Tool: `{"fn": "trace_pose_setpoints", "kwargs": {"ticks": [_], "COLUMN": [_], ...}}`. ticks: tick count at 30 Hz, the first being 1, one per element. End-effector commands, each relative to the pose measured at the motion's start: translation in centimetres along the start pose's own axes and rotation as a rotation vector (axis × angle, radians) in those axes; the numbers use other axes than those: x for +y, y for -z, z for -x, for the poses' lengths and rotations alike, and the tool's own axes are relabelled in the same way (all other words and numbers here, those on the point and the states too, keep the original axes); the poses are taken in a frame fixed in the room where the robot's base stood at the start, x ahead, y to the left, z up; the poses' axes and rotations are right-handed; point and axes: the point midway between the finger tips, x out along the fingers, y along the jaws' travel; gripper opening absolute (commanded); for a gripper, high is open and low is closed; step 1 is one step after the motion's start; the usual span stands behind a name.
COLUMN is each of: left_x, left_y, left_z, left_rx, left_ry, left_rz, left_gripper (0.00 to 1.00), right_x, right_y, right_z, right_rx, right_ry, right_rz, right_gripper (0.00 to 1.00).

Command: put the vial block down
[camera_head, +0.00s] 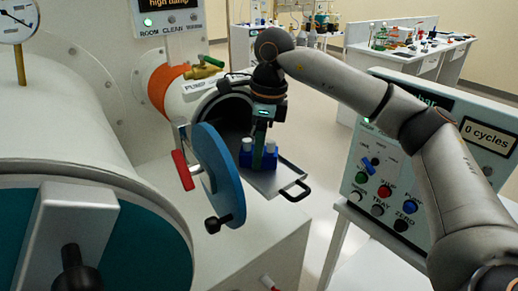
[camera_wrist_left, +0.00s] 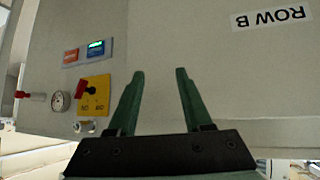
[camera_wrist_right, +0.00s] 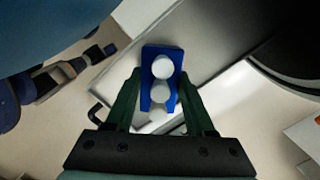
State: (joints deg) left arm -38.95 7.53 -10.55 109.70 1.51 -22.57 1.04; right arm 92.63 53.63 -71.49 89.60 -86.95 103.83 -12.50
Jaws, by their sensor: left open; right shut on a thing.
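The blue vial block (camera_head: 246,159) is at the mouth of the airlock tube, over its slide-out metal tray (camera_head: 292,176). My right gripper (camera_head: 259,146) comes down from above and is shut on the block. In the right wrist view the block (camera_wrist_right: 148,60) sits between the green fingers and carries white-capped vials (camera_wrist_right: 162,67). I cannot tell whether its underside touches the tray. My left gripper (camera_wrist_left: 160,74) is open and empty in the left wrist view, facing a pale panel; it is not in the head view.
The round blue airlock door (camera_head: 216,172) stands swung open just left of the tray. The tray has a black handle (camera_head: 296,192) at its front. A control box (camera_head: 420,160) with buttons stands to the right, below my right arm.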

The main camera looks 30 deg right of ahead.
Motion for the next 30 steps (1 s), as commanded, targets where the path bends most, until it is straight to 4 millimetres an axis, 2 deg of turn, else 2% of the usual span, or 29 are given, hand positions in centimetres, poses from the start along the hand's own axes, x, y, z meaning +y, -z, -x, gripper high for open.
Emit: {"fn": "trace_pose_setpoints", "kwargs": {"ticks": [6, 7, 14, 21, 25, 30], "left_x": [0.0, 0.0, 0.0, 0.0, 0.0, 0.0], "left_y": [-0.2, -0.1, -0.1, -0.1, 0.1, 0.0], "left_z": [-0.2, -0.2, -0.1, -0.1, 0.0, -0.1], "left_rx": [0.001, 0.001, 0.001, 0.001, 0.001, 0.001], "left_ry": [0.0, 0.0, 0.0, 0.0, 0.0, 0.0], "left_rz": [0.0, 0.0, 0.0, 0.0, 0.0, 0.0], "left_gripper": [0.5, 0.5, 0.5, 0.5, 0.5, 0.5], "right_x": [0.0, 0.0, 0.0, 0.0, 0.0, 0.0], "right_y": [0.0, 0.0, 0.0, 0.0, -0.1, -0.1], "right_z": [-0.3, -0.3, -0.2, -0.2, 0.5, 3.3], "right_rx": [-0.001, 0.0, 0.0, 0.0, -0.001, -0.004], "right_ry": [0.0, 0.0, 0.0, 0.0, 0.001, 0.003], "right_rz": [0.0, 0.0, 0.0, 0.0, 0.0, 0.001], "right_gripper": [0.0, 0.57, 0.82, 0.84, 0.84, 0.84]}}
